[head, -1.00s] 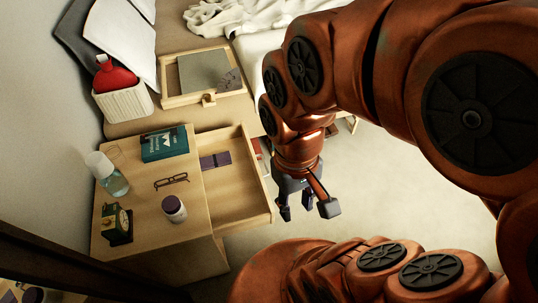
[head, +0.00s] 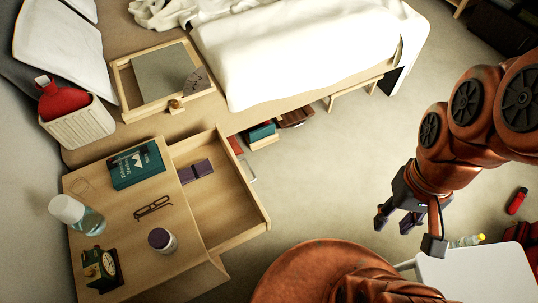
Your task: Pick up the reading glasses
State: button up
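The reading glasses (head: 153,208) are dark-framed and lie on the light wooden nightstand (head: 125,239) at the left. They sit between a teal book and a white jar with a dark lid. My gripper (head: 402,222) is at the right, over the floor, well apart from the glasses. Its fingers are spread with nothing seen between them, so it is open.
The nightstand also bears the book (head: 136,165), the jar (head: 162,241), a bottle (head: 80,215) and a clock (head: 101,267). Its drawer (head: 232,200) is pulled open, with a dark purple item inside. A white surface (head: 480,272) stands at lower right. Floor between is clear.

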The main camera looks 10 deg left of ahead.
aim_at(147, 210)
jog(key=z, duration=0.05)
jog(key=i, duration=1.8)
jog(key=u, duration=3.35)
jog(key=k, duration=0.5)
jog(key=u, duration=0.8)
jog(key=i, duration=0.4)
jog(key=u, duration=0.25)
